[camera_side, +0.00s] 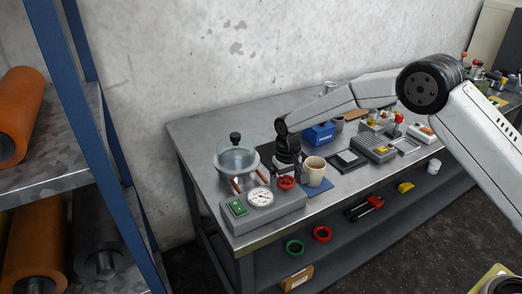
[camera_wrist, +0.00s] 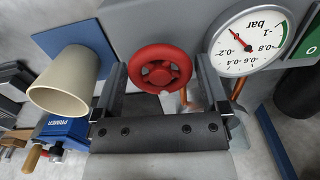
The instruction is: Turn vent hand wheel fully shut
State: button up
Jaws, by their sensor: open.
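The red vent hand wheel (camera_side: 287,183) sits on the grey pump unit (camera_side: 268,212), beside the pressure gauge (camera_side: 260,198). In the wrist view the wheel (camera_wrist: 160,50) is seen face on, with several spokes. My gripper (camera_wrist: 161,68) is open, one finger on each side of the wheel, with gaps showing between fingers and rim. In the side view my gripper (camera_side: 287,172) is just above and behind the wheel. The gauge (camera_wrist: 249,44) also shows in the wrist view, its needle towards the upper left. How far the wheel is turned cannot be told.
A cream cup (camera_side: 314,171) on a blue mat (camera_side: 318,189) stands close right of the wheel. A glass bell jar (camera_side: 236,160) is at the left, with copper tubes (camera_side: 237,185) nearby. A blue box (camera_side: 319,133) and other equipment stand further along the bench.

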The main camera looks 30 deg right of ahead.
aim_at(286, 180)
jog(key=n, duration=0.3)
jog(key=shift+a+n, duration=0.15)
jog(key=shift+n, duration=0.25)
jog(key=n, duration=0.3)
jog(key=shift+n, duration=0.4)
jog(key=n, duration=0.6)
jog(key=shift+n, duration=0.4)
notch_tip(286, 180, up, 8)
jog(key=shift+s+r, duration=0.1)
jog(key=shift+s, duration=0.05)
jog(key=s+d+m+t, duration=0.1)
jog(key=s+d+m, duration=0.2)
jog(key=s, duration=0.5)
jog(key=s+d+m, duration=0.3)
jog(key=s+m, duration=0.3)
jog(key=s, duration=0.3)
jog(key=s+d+m+t, duration=0.1)
jog(key=s+d+m, duration=0.2)
jog(key=s, duration=0.6)
jog(key=shift+d+r+m+t, duration=0.35)
jog(key=shift+r+m, duration=0.1)
jog(key=shift+m, duration=0.45)
